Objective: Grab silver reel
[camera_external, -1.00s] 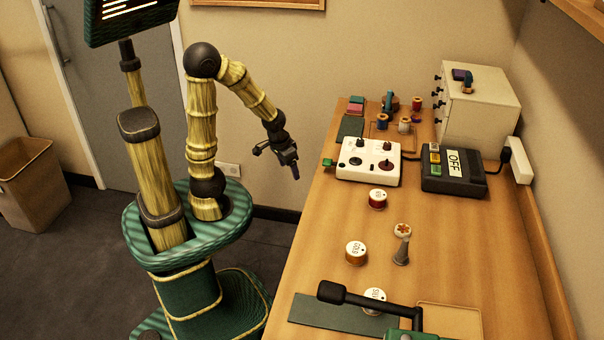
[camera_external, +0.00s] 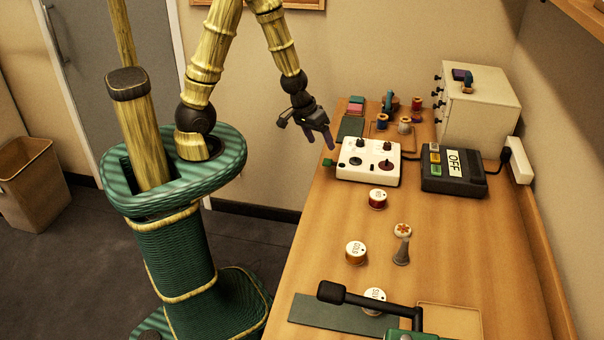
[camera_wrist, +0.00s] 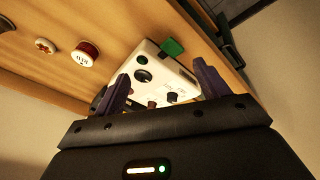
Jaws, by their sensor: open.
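Several reels with white labelled tops stand on the table. One (camera_external: 374,297) is at the front by the green mat, partly hidden behind a black lever; its label is too small to read surely, so I cannot tell if it is silver. A gold-sided reel (camera_external: 356,253) stands behind it. A red reel (camera_external: 377,199) is farther back and also shows in the wrist view (camera_wrist: 85,54). My gripper (camera_external: 320,141) is open and empty, above the table's far left edge, well away from the front reel. Its two dark fingers (camera_wrist: 162,84) frame the white box.
The white control box (camera_external: 368,161) and the black OFF box (camera_external: 454,170) stand at the back. The black lever (camera_external: 345,294) crosses the front mat (camera_external: 320,314). The middle left of the table is clear.

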